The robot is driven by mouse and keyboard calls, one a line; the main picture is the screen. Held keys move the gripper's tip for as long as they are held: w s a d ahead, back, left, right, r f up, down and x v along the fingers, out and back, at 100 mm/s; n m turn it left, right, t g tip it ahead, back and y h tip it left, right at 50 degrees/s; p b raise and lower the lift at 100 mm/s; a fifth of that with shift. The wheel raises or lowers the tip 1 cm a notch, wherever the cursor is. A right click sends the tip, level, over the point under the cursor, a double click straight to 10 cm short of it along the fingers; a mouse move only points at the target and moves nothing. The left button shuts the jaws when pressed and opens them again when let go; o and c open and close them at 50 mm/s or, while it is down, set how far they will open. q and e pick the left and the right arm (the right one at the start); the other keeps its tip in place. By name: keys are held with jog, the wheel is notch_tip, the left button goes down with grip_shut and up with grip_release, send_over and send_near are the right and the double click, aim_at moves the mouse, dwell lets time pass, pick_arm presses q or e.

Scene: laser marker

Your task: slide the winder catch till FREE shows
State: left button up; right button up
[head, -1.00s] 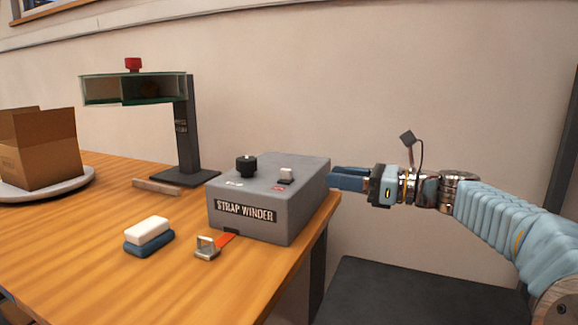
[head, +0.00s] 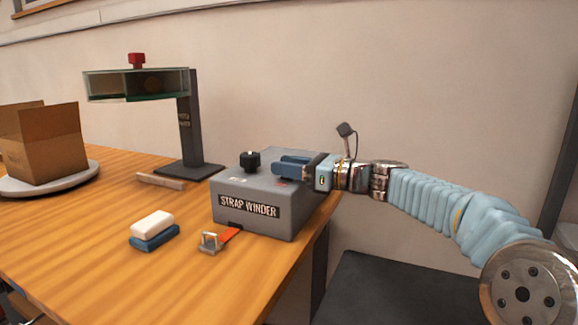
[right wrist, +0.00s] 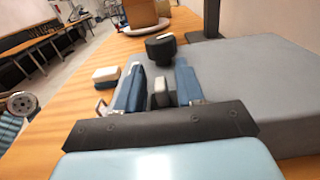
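The grey strap winder (head: 265,222) sits at the table's right edge, with a black knob (head: 250,160) on top. Its small white catch (right wrist: 160,96) shows in the right wrist view between the two blue fingers of my right gripper (right wrist: 158,82). The fingers are apart, with a gap on each side of the catch. In the head view my right gripper (head: 280,166) is over the winder's top and hides the catch. A red mark (head: 284,183) shows below the fingers; its lettering is too small to read. My left gripper is in neither view.
An orange strap with a metal buckle (head: 211,242) comes out of the winder's front. A white and blue block (head: 153,230) lies to its left. A dark stand (head: 187,130) and a cardboard box (head: 42,145) on a round plate (head: 75,183) stand further left.

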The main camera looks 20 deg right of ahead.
aim_at(283, 185)
grip_shut()
jog(key=shift+s+a, duration=0.35)
jog(key=shift+a, duration=0.05)
jog(key=shift+s+a+b, duration=0.65)
jog(key=shift+s+a, duration=0.25)
jog(key=shift+a, duration=0.15)
jog(key=shift+o, duration=0.4)
grip_release()
jog(key=shift+s+d, duration=0.1)
jog(key=shift+s, duration=0.05)
